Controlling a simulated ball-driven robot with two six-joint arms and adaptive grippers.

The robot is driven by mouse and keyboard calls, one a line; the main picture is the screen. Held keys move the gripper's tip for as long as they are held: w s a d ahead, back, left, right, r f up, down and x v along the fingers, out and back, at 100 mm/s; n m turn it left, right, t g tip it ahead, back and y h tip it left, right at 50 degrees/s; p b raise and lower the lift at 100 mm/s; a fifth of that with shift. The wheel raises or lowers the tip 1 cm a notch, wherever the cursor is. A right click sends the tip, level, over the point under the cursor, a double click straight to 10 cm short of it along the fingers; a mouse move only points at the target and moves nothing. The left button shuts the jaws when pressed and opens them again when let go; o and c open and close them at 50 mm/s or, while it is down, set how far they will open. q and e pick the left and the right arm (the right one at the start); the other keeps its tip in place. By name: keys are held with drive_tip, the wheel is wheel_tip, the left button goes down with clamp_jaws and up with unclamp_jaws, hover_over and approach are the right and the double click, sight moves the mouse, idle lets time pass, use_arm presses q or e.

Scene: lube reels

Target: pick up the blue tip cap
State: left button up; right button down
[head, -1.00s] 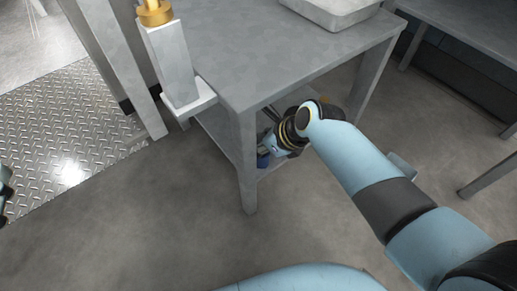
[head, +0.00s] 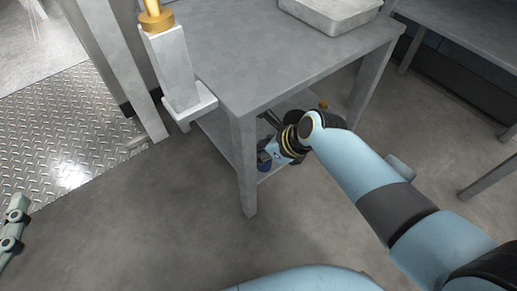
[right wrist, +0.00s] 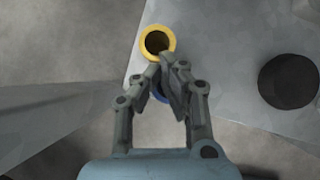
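My right gripper (right wrist: 162,66) points down over the lower shelf in the right wrist view, its fingertips close together. A blue piece (right wrist: 159,96), probably the blue tip cap, shows partly between and behind the fingers. The fingers hide much of it, and I cannot tell whether they grip it. In the head view, blue (head: 264,160) shows low beside my right gripper, under the table top; the gripper's fingers are mostly hidden there. My left gripper (head: 12,228) shows partly at the left edge, away from the table, its opening unclear.
A yellow ring-shaped cap (right wrist: 148,42) lies just beyond the right fingertips. A dark round thing (right wrist: 289,82) is to the right. The table (head: 245,85) has its top and legs close around my right arm. A metal tray (head: 330,14) stands on top.

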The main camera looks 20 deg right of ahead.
drive_tip(key=shift+s+d+f+p, duration=0.2)
drive_tip(key=shift+s+d+p, duration=0.25)
drive_tip(key=shift+s, duration=0.35)
use_arm(q)
drive_tip(key=s+f+g, duration=0.3)
drive_tip(key=s+f, duration=0.1)
drive_tip(key=f, duration=0.2)
drive_tip(key=shift+s+a+n, duration=0.2)
drive_tip(key=shift+a+n, duration=0.1)
